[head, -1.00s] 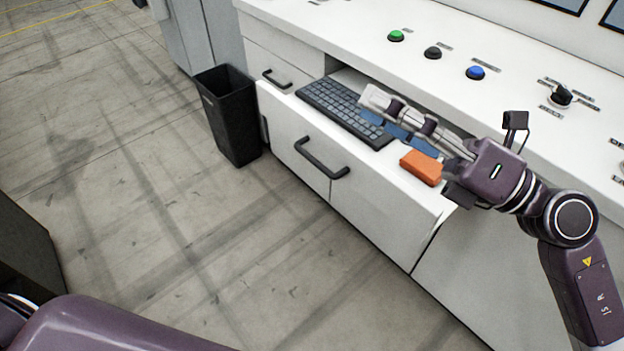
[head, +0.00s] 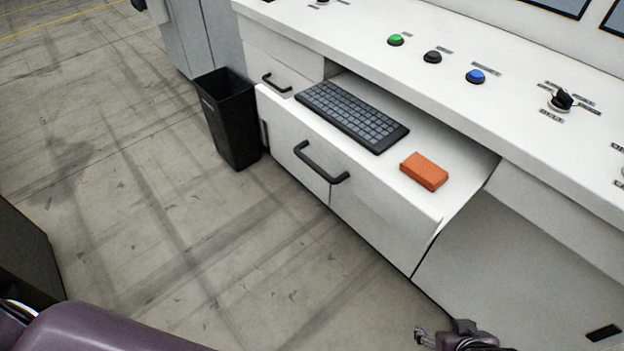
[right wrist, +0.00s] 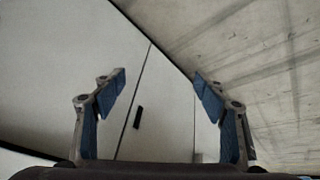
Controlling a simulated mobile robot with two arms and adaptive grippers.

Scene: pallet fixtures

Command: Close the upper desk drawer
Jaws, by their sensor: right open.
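The upper desk drawer (head: 385,198) stands pulled out from under the white desk top. Its front faces the floor side and has a black bar handle (head: 321,163). A dark keyboard (head: 352,113) and an orange block (head: 424,171) lie in it. My right gripper (head: 424,338) is at the bottom edge of the head view, low in front of the desk and apart from the drawer; only its tip and part of the wrist show. In the right wrist view its two blue-padded fingers (right wrist: 160,84) are spread, with nothing between them. My left gripper is out of view.
A black waste bin (head: 228,118) stands on the floor left of the drawer. A smaller handle (head: 276,84) is on the cabinet behind it. Green, black and blue buttons (head: 433,55) and a rotary switch line the desk top.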

